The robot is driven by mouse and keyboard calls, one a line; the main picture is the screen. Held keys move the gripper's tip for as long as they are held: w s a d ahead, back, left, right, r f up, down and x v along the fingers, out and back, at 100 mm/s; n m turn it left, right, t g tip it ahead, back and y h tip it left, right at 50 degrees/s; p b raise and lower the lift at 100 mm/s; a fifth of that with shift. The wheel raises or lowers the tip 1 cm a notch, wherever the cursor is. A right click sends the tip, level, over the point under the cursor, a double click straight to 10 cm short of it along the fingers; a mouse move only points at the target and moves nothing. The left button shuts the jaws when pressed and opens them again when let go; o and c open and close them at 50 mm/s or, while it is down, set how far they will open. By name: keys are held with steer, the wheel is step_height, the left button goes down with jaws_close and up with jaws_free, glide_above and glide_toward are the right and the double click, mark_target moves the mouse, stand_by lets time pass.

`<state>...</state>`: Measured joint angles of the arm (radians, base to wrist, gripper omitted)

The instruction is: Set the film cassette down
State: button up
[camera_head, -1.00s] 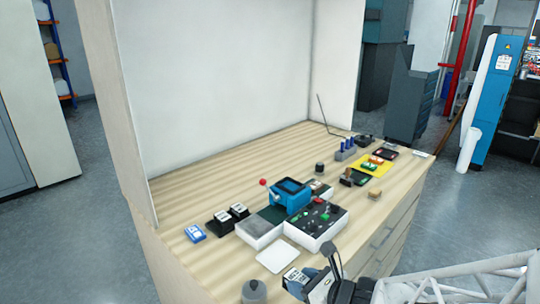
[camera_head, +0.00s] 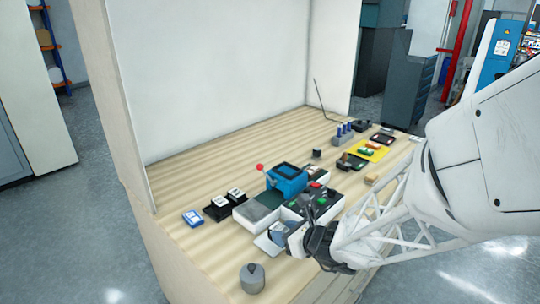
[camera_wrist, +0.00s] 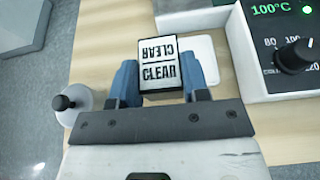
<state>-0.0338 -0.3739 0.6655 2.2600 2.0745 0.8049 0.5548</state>
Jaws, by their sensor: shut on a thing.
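In the head view my gripper (camera_head: 300,240) is at the pad (camera_head: 266,245), in front of the control box. I cannot tell whether the cassette touches the pad or table.
The control box (camera_wrist: 285,45) with a black knob stands close on the right. A grey knobbed pot (camera_head: 252,278) is at the near table edge. A blue machine (camera_head: 286,180) stands behind.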

steer(key=shift+w+a+f, duration=0.1)
steer(key=shift+w+a, duration=0.15)
steer(key=shift+w, duration=0.8)
steer(key=shift+w+a+f, duration=0.1)
steer(key=shift+w+a, duration=0.1)
steer(key=shift+w, duration=0.8)
steer(key=shift+f, duration=0.1)
steer(key=shift+f, duration=1.65)
steer(key=shift+f, duration=0.15)
steer(key=o, duration=1)
steer(key=shift+v, duration=6.05)
